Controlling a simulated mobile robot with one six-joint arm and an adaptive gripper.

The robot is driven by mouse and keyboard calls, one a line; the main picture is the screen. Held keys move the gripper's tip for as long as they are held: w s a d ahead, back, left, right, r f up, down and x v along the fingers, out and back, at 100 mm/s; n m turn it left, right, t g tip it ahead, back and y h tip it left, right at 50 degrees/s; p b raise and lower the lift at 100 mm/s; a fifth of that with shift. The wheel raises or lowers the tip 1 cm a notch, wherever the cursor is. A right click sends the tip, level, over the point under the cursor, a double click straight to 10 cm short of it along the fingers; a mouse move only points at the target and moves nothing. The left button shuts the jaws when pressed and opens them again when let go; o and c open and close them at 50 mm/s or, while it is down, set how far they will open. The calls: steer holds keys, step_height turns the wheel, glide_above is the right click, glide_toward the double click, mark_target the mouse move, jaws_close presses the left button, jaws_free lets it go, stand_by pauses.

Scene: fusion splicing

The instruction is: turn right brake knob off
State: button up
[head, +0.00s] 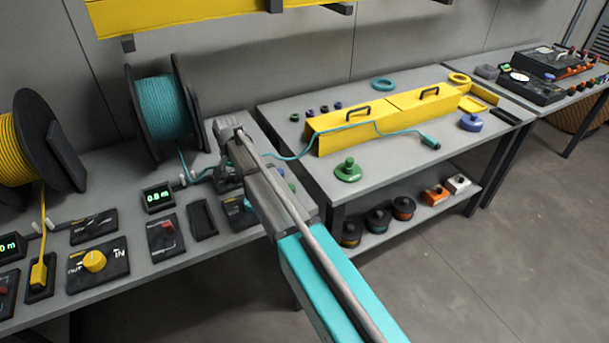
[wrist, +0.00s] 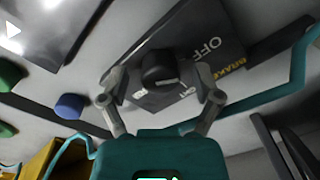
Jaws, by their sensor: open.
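The right brake knob (wrist: 160,68) is a round black knob on a dark brake panel (wrist: 192,22) in the wrist view. OFF and BRAKE are printed on the panel at the knob's right, with smaller lettering below. My gripper (wrist: 161,88) is open, one finger at each side of the knob, with gaps visible; contact cannot be told. In the head view the dark panel (head: 236,217) is partly covered by my arm, and the knob is hidden. My gripper (head: 229,178) is small and partly hidden there.
A teal cable reel (head: 163,105) stands behind, with its cable running right to the yellow case (head: 380,120). A 0.8 m display (head: 158,197), a red-switch panel (head: 163,236) and a yellow knob (head: 94,260) lie left. Teal cable passes close to my gripper.

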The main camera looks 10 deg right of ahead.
mark_target(236, 175)
steer(key=shift+r+p, duration=6.8)
steer(key=shift+r, duration=0.25)
steer(key=s+d+n, duration=0.3)
steer(key=s+d, duration=1.6)
steer(key=shift+s+d+f+n, duration=0.15)
steer(key=shift+d+n, duration=0.05)
steer(key=shift+n, duration=0.1)
steer(key=s+d+n, duration=0.1)
steer(key=s+d, duration=0.2)
steer(key=s, duration=0.3)
steer(key=shift+s+d, duration=0.15)
steer(key=shift+d, duration=0.25)
